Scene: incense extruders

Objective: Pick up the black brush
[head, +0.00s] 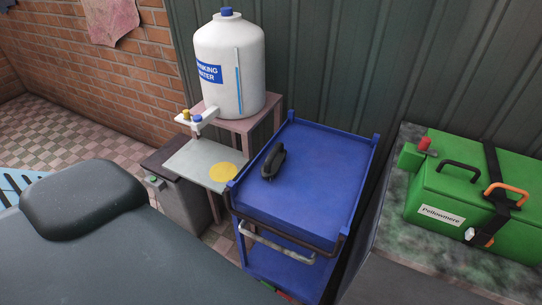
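The black brush (273,162) lies on the top shelf of the blue cart (325,165), near its left edge. It has a dark body with a looped handle shape. Neither of my grippers shows in the head view, and nothing touches the brush.
A white water tank (222,65) stands on a pinkish stand behind the cart. A grey tray with a yellow disc (223,172) sits left of the cart. A green case (480,205) rests on a stone-topped counter (393,215) at right. A dark padded surface (120,255) fills the lower left.

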